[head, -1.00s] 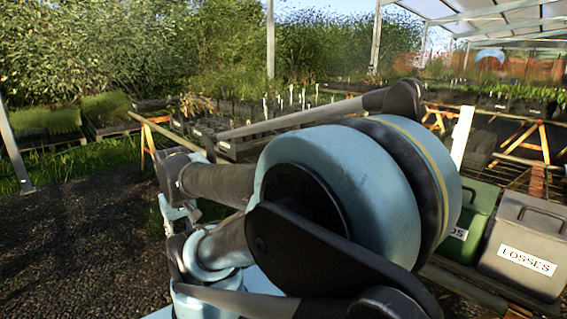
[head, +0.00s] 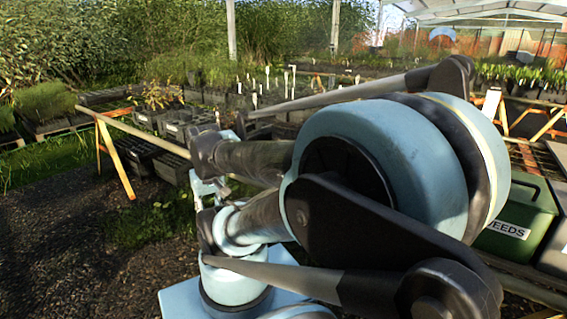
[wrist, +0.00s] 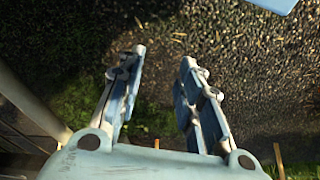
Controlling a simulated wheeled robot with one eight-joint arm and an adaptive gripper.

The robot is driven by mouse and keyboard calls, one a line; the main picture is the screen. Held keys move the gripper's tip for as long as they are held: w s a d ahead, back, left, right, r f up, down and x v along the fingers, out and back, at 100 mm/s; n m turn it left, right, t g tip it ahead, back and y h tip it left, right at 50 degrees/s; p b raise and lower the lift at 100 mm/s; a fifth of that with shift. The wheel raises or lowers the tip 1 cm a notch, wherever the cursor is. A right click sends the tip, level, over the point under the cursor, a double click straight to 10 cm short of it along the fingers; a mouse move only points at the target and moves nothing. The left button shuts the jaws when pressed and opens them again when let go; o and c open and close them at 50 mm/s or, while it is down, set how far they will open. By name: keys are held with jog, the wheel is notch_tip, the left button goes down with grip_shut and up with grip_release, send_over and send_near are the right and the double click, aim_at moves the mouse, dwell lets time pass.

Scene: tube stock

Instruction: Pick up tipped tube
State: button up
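My gripper (wrist: 164,58) is open in the wrist view, its two fingers apart with nothing between them. Below it are dark gravel and patches of grass. In the head view my gripper (head: 203,187) is small and partly hidden by my arm. I cannot make out a tipped tube in either view. Dark crates (head: 186,122) with plants and white labels stand on the staging beyond my arm, too small to tell single tubes.
An orange-legged trestle with a long rail (head: 112,150) stands left of my arm. A green bin marked WEEDS (head: 520,205) stands at the right, beside a grey bin (head: 553,235). Black crates (head: 150,160) sit under the rail. Gravel (head: 60,240) at the left is clear.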

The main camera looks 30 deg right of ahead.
jog(key=o, duration=0.7)
jog(key=shift+d+r, duration=0.25)
jog(key=shift+r, duration=0.7)
jog(key=shift+o, duration=0.2)
jog(key=w+d+r+m+g, duration=0.1)
jog(key=w+d+r+m, duration=0.6)
jog(key=w+d+r, duration=0.7)
jog(key=w+d+r+m, duration=0.1)
jog(key=w+d+m, duration=0.4)
jog(key=d, duration=0.7)
jog(key=w+d+m+g, duration=0.1)
jog(key=w+d+m, duration=0.15)
jog(key=d, duration=1.15)
jog(key=shift+n, duration=0.35)
jog(key=f, duration=1.2)
jog(key=shift+w+a+f, duration=0.15)
jog(key=shift+a, duration=0.1)
jog(key=shift+w+d+f, duration=0.1)
jog(key=shift+d+f, duration=0.05)
jog(key=shift+f, duration=2.5)
